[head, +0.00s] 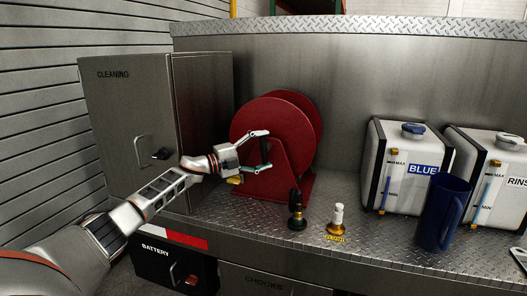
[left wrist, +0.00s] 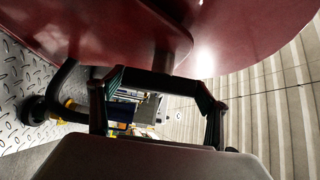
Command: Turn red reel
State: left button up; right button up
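The red reel (head: 272,122) stands upright on the metal deck beside the cleaning cabinet. A dark upright handle (head: 264,150) shows at its front. My left gripper (head: 266,151) is at the reel's front, with one finger above the other and the handle between or just behind the fingertips. In the left wrist view the fingers (left wrist: 157,105) are wide apart, and the red reel (left wrist: 110,28) fills the top. I see no finger clearly closed on the handle; contact cannot be told. My right gripper is out of view.
The grey cleaning cabinet (head: 125,135) stands to the left. A black-knobbed valve (head: 297,212) and a white-topped brass fitting (head: 338,220) stand right of the reel. A blue jug (head: 440,212) and white tanks (head: 404,165) are farther right. The deck between is mostly clear.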

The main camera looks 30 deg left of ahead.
pick_arm(q)
jog(key=shift+o, duration=0.8)
jog(key=shift+d, duration=0.1)
jog(key=shift+s+a+f, duration=0.1)
jog(key=shift+s+a, duration=0.25)
jog(key=v, duration=0.6)
jog(key=shift+s, duration=0.3)
